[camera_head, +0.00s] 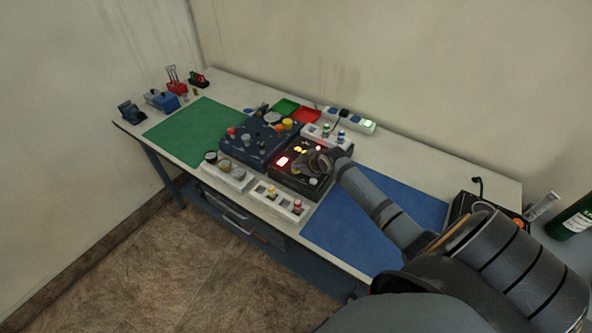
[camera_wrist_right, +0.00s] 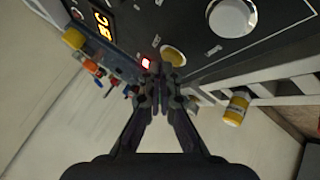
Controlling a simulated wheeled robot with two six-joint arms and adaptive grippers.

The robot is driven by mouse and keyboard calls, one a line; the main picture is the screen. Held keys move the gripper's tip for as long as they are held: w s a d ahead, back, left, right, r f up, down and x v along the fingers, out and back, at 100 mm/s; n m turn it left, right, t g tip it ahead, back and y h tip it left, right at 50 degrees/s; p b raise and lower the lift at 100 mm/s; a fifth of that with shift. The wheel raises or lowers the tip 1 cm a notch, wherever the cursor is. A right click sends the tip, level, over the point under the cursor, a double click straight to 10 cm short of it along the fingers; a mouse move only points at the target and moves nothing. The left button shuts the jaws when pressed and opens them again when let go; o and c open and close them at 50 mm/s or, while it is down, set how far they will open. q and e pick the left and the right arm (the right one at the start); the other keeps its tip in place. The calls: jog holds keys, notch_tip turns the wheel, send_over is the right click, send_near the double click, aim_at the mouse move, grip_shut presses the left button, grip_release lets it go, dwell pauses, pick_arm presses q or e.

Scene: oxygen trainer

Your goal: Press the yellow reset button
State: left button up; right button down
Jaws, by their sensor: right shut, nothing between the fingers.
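A black control box (camera_head: 292,182) stands near the middle of the bench, with lit red and orange parts on its face. In the right wrist view its dark panel (camera_wrist_right: 200,45) shows a round yellow button (camera_wrist_right: 173,55), a lit red lamp (camera_wrist_right: 146,62), an orange display (camera_wrist_right: 103,22) and a large pale knob (camera_wrist_right: 232,17). My right gripper (camera_head: 318,162) is over this box and hides part of its face. In the wrist view its fingertips (camera_wrist_right: 160,76) are together and empty, just below and left of the yellow button. I cannot tell whether they touch the panel. My left gripper is out of view.
A dark blue panel (camera_head: 262,147) with knobs stands beside the box. A white rack (camera_head: 272,202) holding small bottles lies in front, and another white rack (camera_head: 318,133) lies behind.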

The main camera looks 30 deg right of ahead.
jog(key=shift+f, duration=0.35)
jog(key=shift+r, duration=0.15)
dwell(0.4)
jog(key=shift+r+p, duration=0.55)
jog(key=shift+r, duration=0.1)
notch_tip(320, 180, up, 5)
jog(key=p, duration=0.4)
jog(key=shift+r+p, duration=0.1)
jog(key=shift+p, duration=0.2)
dwell(0.5)
